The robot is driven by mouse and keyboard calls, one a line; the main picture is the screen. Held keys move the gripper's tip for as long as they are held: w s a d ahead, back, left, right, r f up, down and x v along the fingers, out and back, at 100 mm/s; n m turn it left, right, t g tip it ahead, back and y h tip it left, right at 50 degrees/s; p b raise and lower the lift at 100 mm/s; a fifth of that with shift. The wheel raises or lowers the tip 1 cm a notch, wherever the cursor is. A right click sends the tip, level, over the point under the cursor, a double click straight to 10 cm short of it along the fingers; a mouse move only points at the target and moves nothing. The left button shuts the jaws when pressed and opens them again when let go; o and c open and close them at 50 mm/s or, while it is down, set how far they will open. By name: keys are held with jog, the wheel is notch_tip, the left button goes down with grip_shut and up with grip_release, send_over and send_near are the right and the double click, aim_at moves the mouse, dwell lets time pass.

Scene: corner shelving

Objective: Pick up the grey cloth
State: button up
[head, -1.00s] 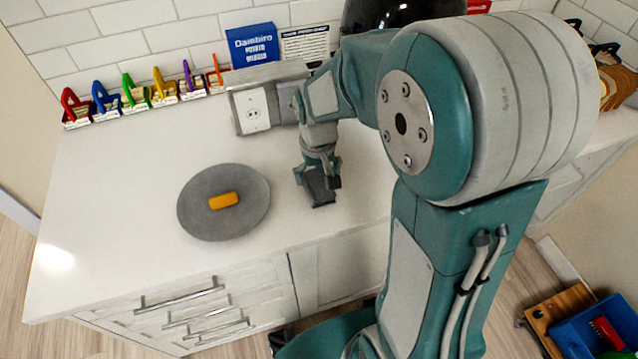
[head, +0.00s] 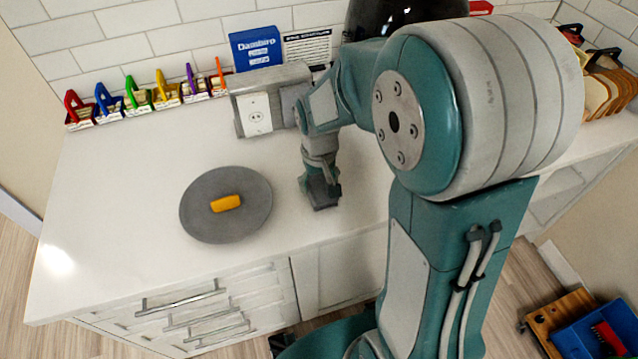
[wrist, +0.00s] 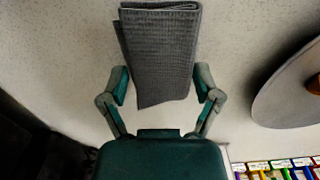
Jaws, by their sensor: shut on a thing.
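The grey cloth (wrist: 160,50) is a folded, ribbed piece lying on the white counter. In the wrist view it reaches from the top edge down between the two fingers of my gripper (wrist: 160,88). My gripper is shut on the cloth, with a finger at each side of it. In the head view my gripper (head: 320,188) is low over the counter, right of the grey plate, and the dark cloth (head: 323,198) shows only partly beneath it.
A round grey plate (head: 205,228) with a yellow-orange block (head: 226,203) stands left of my gripper. A grey outlet box (head: 240,125) stands behind. Colourful racks (head: 138,98) and a blue box (head: 256,50) line the wall. The counter's front left is clear.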

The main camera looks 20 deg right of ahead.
aim_at(319, 181)
jog(key=shift+r, duration=0.4)
notch_tip(319, 181, up, 2)
jog(key=shift+r, duration=0.25)
jog(key=s+r, duration=0.2)
jog(key=r, duration=0.1)
jog(key=s+a+r, duration=0.1)
jog(key=s+r, duration=0.2)
jog(key=shift+s+a, duration=0.15)
jog(key=shift+a, duration=0.05)
jog(key=s+a+r, duration=0.2)
jog(key=s+r, duration=0.1)
jog(key=s, duration=0.5)
jog(key=shift+s+r, duration=0.2)
jog(key=shift+r, duration=0.05)
jog(key=shift+o, duration=0.2)
jog(key=c, duration=0.4)
jog(key=shift+w, duration=0.15)
